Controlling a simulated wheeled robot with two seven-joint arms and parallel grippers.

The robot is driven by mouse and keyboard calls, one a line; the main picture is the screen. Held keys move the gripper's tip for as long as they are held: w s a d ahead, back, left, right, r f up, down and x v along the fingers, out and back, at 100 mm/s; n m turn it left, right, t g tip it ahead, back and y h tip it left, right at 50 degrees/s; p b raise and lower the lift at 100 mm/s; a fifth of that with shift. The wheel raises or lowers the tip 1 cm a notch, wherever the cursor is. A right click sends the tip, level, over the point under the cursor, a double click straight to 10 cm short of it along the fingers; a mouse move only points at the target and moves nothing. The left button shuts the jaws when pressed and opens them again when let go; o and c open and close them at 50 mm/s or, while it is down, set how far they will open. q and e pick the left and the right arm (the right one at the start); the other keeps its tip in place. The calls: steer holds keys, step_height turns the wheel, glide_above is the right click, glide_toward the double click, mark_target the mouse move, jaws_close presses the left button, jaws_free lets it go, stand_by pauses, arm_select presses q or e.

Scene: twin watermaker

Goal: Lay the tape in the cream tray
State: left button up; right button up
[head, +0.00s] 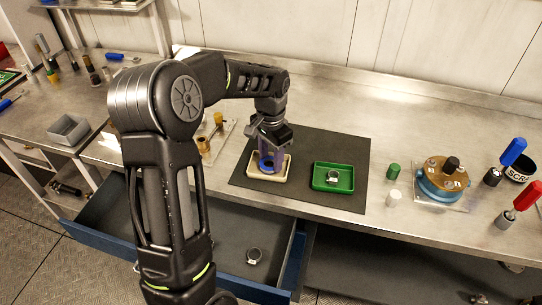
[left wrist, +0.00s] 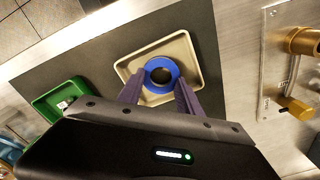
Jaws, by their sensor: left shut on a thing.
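The tape is a blue ring with a dark middle; it shows in the left wrist view (left wrist: 161,65) and in the head view (head: 266,167). It is over the cream tray (head: 283,175), within its rim as seen from above; the cream tray also fills the middle of the left wrist view (left wrist: 190,48). My left gripper (head: 268,157) points down over the tray, its two purple fingers shut on the tape. I cannot tell whether the tape touches the tray floor. My right gripper is not in view.
A green tray (head: 346,178) holding a small metal part stands right of the cream tray on the dark mat (head: 300,147). A plate with brass fittings (head: 204,146) is to the left. A blue drawer (head: 275,285) stands open below. Green and white cylinders (head: 393,171) stand right of the mat.

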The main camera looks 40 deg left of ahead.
arm_select(q)
steer(key=shift+f, duration=0.2)
steer(key=o, duration=1.1)
steer(key=shift+c, duration=0.2)
steer(key=shift+r, duration=0.1)
step_height(320, 180, up, 12)
steer(key=b, duration=0.1)
steer(key=shift+r, duration=0.1)
